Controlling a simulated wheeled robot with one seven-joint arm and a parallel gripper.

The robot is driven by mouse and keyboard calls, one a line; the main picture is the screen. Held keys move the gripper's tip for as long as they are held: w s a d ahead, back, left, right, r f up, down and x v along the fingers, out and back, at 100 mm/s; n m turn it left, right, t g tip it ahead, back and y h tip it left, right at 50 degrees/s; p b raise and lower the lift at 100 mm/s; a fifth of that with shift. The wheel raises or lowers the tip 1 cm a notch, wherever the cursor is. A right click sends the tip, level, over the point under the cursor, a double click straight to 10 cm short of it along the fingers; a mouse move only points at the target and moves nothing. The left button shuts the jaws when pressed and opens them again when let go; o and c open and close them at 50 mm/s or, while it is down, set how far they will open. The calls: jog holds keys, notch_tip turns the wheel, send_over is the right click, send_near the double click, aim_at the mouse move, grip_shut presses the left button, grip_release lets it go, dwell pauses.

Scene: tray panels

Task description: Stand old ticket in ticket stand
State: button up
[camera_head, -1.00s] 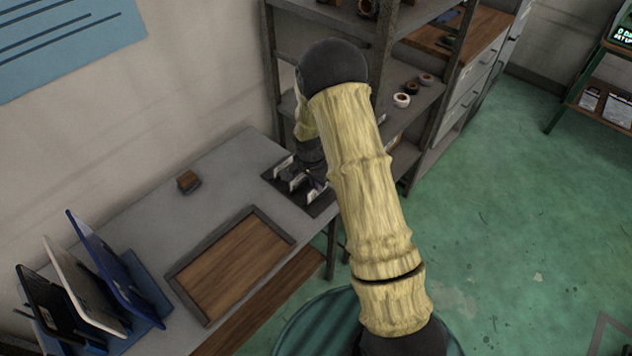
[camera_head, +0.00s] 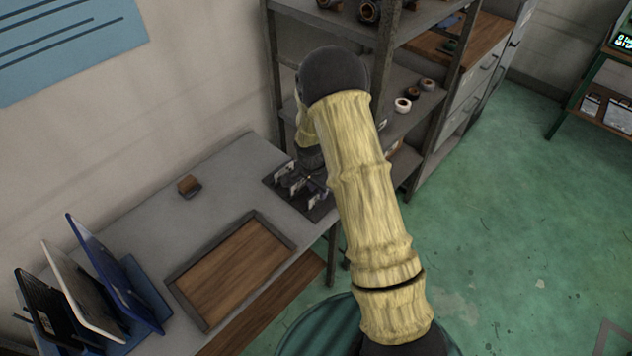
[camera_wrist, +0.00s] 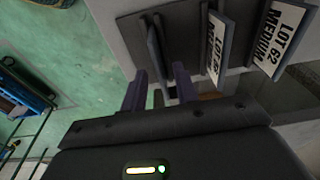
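A dark rack (camera_head: 322,209) at the right end of the grey table holds a few upright tickets; it also shows in the wrist view (camera_wrist: 131,27). Two tickets there read "LOT 62 MEDIUM", one near the middle (camera_wrist: 217,45) and one at the right (camera_wrist: 285,38). A third ticket (camera_wrist: 153,45) is seen nearly edge-on at the left. My gripper (camera_wrist: 160,92) is open, its fingers apart on either side of this third ticket's line; I cannot tell whether they touch it. In the head view my arm partly hides the gripper. I cannot tell which ticket is the old one.
A small brown block (camera_head: 189,186), possibly the ticket stand, sits near the wall. A wood-bottomed tray (camera_head: 182,289) lies mid-table. A blue holder (camera_head: 148,290) with upright panels stands at the left. Shelves (camera_head: 432,98) rise behind my arm.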

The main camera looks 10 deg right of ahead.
notch_tip(320, 180, up, 17)
jog(key=s+a, duration=0.1)
jog(key=shift+a+r+b, duration=0.15)
jog(key=shift+a+b, duration=0.15)
jog(key=shift+a, duration=0.1)
jog(key=shift+s, duration=0.1)
dwell(0.9)
jog(key=s+d+r+n+t+p, duration=0.1)
jog(key=s+r+n+p, duration=0.2)
jog(key=s, duration=0.7)
jog(key=s+r+n+y+p, duration=0.1)
jog(key=s+r+n+p, duration=0.2)
jog(key=s+r+n, duration=0.2)
jog(key=s+n, duration=0.3)
jog(key=s, duration=0.2)
jog(key=shift+d+r+t, duration=0.25)
jog(key=shift+d+t, duration=0.15)
